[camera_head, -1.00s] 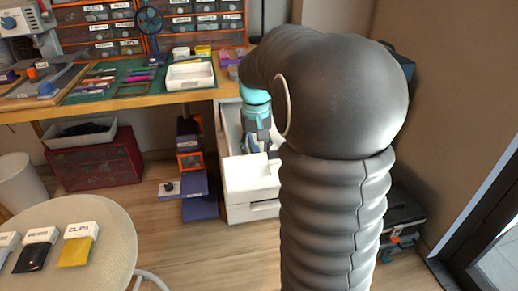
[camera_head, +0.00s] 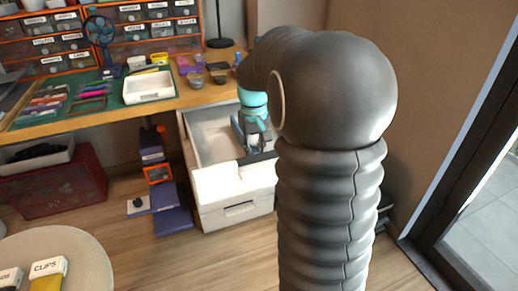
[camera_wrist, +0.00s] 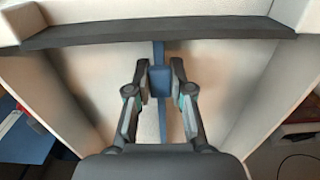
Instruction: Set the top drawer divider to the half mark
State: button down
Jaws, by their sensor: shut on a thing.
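The top drawer (camera_head: 207,133) is pulled open under the workbench, with pale walls and a white front. A dark divider bar (camera_wrist: 90,33) crosses the drawer in the wrist view, close to a pale end panel. In the head view the dark bar (camera_head: 262,157) shows near the drawer front. My gripper (camera_wrist: 160,84) is shut on the blue block, one finger on each side. In the head view my gripper (camera_head: 256,141) is down inside the drawer, partly hidden by my arm. No half mark can be made out.
A lower closed drawer (camera_head: 240,211) is below. The workbench (camera_head: 110,110) above holds a white tray (camera_head: 148,87) and small jars. Purple boxes (camera_head: 172,221) stand on the floor left of the drawers. A round table (camera_head: 80,240) is at lower left.

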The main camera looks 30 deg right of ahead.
jog(key=c, duration=1)
grip_release()
jog(key=shift+w+r, duration=0.1)
notch_tip(320, 180, up, 12)
